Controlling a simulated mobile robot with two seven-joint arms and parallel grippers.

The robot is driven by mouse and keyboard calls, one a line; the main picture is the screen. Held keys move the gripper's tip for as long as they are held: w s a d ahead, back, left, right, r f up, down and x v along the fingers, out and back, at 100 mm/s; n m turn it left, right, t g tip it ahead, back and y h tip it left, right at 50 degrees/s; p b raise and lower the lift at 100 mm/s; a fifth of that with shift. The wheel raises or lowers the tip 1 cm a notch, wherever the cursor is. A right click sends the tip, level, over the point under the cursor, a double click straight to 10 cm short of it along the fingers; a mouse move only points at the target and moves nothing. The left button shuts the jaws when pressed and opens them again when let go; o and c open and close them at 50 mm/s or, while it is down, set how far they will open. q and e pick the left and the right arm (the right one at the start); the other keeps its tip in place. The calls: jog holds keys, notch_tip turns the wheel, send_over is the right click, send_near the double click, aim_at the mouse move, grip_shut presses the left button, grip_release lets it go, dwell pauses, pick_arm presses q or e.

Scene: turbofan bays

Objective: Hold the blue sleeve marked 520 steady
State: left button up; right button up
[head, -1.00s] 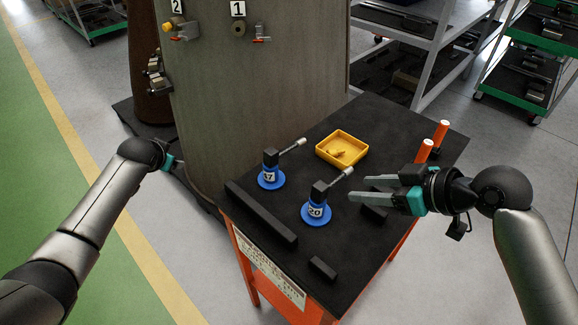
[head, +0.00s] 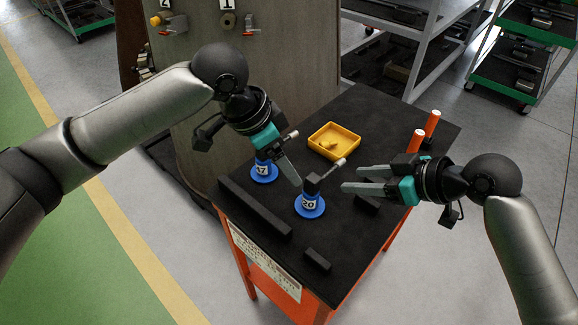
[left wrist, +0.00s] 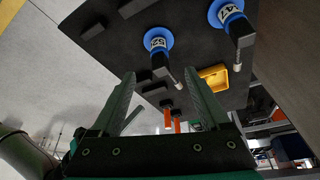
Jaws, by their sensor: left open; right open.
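The blue sleeve marked 520 (head: 308,206) stands upright on the black table top, with a black block and silver-tipped rod above it. It also shows in the left wrist view (left wrist: 157,41), beyond and between the fingertips. My left gripper (head: 297,182) is open, its fingers slanting down close to the sleeve's upper left side; in the left wrist view its jaws (left wrist: 159,76) hold nothing. My right gripper (head: 344,183) is open and empty, to the right of the sleeve, fingers pointing at it. A second blue sleeve (head: 264,171), marked with a 7, is partly hidden behind my left gripper.
A yellow tray (head: 335,141) with a small part in it sits behind the sleeves. A long black bar (head: 254,207) and a short black block (head: 317,260) lie near the front edge. A tall grey-brown panel (head: 280,60) rises behind.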

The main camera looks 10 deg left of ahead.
aim_at(306, 193)
pick_arm(q)
jog(key=x, duration=1.5)
jog(key=shift+s+f, duration=0.1)
grip_shut()
